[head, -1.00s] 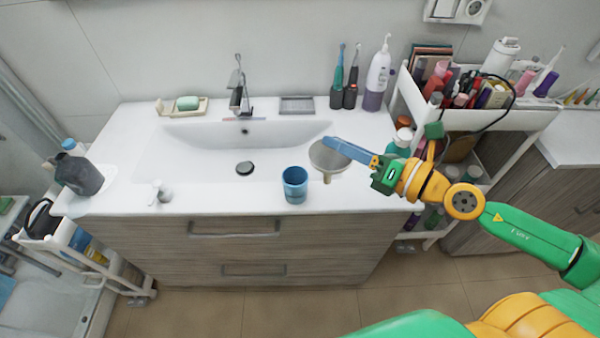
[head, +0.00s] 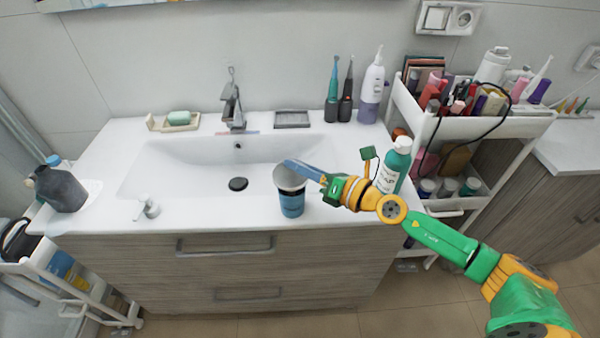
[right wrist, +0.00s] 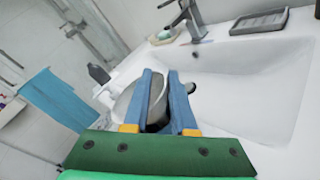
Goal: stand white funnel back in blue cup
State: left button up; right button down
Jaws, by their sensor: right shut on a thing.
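The blue cup (head: 292,206) stands upright on the washbasin's front ledge, right of the drain. The white funnel (head: 283,180) is directly over the cup, wide mouth up, and hides the cup's rim. Its spout does not show, and I cannot tell whether the bowl rests on the rim. My right gripper (head: 296,166) is shut on the funnel's rim, reaching in from the right. In the right wrist view the pale funnel (right wrist: 124,104) shows at the left finger of the gripper (right wrist: 161,78). The cup is not clear there. My left gripper is out of view.
The tap (head: 232,105) and soap dish (head: 174,122) are at the back. The ledge left of the cup is mostly clear.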

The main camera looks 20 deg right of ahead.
jog(key=shift+d+f+b, duration=0.1)
jog(key=shift+f+b, duration=0.35)
jog(key=shift+b, duration=0.05)
jog(key=shift+f, duration=0.1)
jog(key=c, duration=0.7)
grip_release()
